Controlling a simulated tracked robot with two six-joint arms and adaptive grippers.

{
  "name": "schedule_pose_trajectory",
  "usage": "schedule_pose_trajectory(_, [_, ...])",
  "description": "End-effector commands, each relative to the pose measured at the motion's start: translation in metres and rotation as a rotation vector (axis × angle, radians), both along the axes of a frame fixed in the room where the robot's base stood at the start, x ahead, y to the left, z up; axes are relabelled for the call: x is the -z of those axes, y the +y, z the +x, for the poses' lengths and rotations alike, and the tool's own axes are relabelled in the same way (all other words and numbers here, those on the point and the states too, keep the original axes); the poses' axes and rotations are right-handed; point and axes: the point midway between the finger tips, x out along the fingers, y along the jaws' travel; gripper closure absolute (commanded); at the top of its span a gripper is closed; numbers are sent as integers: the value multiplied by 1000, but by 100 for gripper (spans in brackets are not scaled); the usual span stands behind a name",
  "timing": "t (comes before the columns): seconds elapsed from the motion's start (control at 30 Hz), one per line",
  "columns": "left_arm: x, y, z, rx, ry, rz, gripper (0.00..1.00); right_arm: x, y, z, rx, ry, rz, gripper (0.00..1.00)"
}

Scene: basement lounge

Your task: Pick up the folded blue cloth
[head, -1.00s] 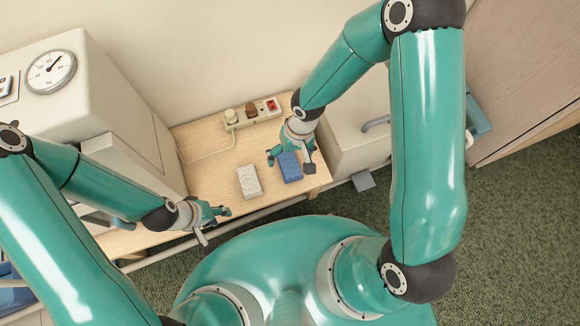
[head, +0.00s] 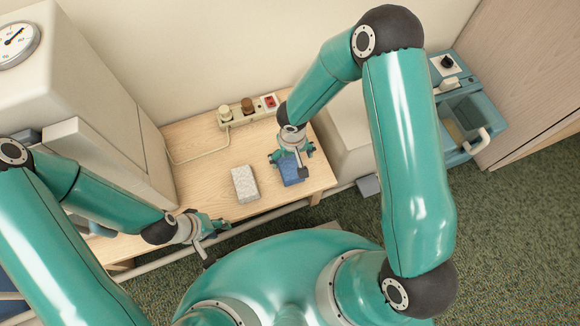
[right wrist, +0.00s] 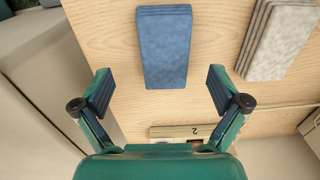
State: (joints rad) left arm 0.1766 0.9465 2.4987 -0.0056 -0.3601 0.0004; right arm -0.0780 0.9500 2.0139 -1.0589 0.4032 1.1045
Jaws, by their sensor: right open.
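The folded blue cloth (head: 291,174) lies flat on the wooden table near its front right edge. In the right wrist view the cloth (right wrist: 165,45) shows in full, a flat stack of layers. My right gripper (head: 292,160) is over the cloth's far end in the head view and hides part of it. In the right wrist view my right gripper (right wrist: 160,82) is open and empty, its fingers spread wider than the cloth. My left gripper (head: 219,226) is near the table's front edge, away from the cloth. Its finger opening is unclear.
A folded light grey cloth (head: 245,184) lies left of the blue one. A power strip (head: 247,112) with plugs runs along the table's back. A white cabinet with a dial (head: 14,43) stands left. Bare table (head: 205,165) shows at left.

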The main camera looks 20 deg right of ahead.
Motion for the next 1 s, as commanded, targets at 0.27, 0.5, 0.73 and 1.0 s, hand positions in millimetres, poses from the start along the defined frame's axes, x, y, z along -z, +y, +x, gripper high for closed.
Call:
schedule_pose_trajectory(0.27, [6,0,0,0,0,0,60,21,3,2,-1,2,0,2])
schedule_pose_trajectory(0.5, [16,0,0,0,0,0,60,54,6,4,-1,1,0,2])
schedule_pose_trajectory(0.73, [16,0,0,0,0,0,60,58,6,5,-2,0,0,2])
schedule_pose_trajectory(1.0, [16,0,0,0,0,0,60,57,7,5,-2,0,0,32])
